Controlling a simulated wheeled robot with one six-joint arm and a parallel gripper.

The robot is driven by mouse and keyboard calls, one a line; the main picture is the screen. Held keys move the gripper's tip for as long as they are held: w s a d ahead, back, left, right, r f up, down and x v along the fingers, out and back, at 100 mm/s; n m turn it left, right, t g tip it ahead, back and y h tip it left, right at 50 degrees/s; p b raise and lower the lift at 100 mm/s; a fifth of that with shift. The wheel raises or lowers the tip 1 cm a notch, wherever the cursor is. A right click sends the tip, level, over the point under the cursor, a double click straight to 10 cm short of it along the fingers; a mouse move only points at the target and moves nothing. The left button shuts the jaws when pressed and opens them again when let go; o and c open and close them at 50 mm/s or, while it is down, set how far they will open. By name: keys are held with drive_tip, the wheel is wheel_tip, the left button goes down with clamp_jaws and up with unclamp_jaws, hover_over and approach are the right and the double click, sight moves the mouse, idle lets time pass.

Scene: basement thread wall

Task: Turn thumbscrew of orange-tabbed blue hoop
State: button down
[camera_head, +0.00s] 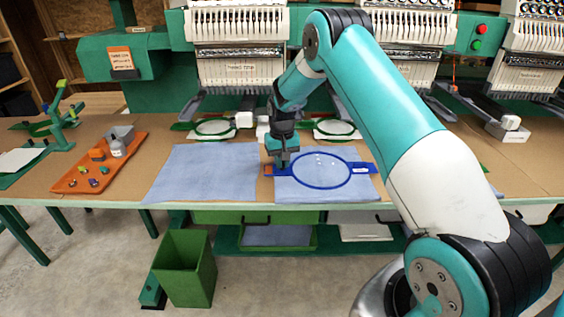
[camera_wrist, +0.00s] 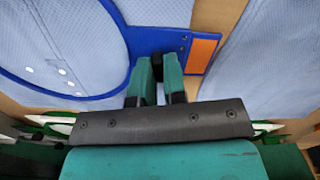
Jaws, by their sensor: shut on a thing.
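The blue hoop (camera_head: 345,182) lies flat on light blue cloth at the front of the table. Its orange tab (camera_head: 269,170) is at its left end in the head view. In the wrist view the hoop's blue frame (camera_wrist: 118,101) curves at the left, and the orange tab (camera_wrist: 202,56) is on the right. My gripper (camera_head: 281,166) points down at the hoop's left side, beside the orange tab. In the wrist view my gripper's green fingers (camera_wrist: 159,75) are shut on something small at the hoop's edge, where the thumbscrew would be. The thumbscrew itself is mostly hidden between the fingers.
A second light blue cloth (camera_head: 204,172) lies left of the hoop. An orange tray (camera_head: 78,178) with small items is further left. Green hoops (camera_head: 213,128) stand behind, under the embroidery machines. A green bin (camera_head: 184,269) is on the floor in front.

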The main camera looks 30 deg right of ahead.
drive_tip(key=n, duration=0.4)
drive_tip(key=shift+n, duration=0.3)
drive_tip(key=n, duration=0.4)
idle(0.3)
drive_tip(key=c, duration=1.2)
unclamp_jaws()
drive_tip(key=shift+o, duration=0.2)
wheel_tip(320, 180, up, 18)
drive_tip(key=b, duration=0.2)
drive_tip(key=shift+f, duration=0.25)
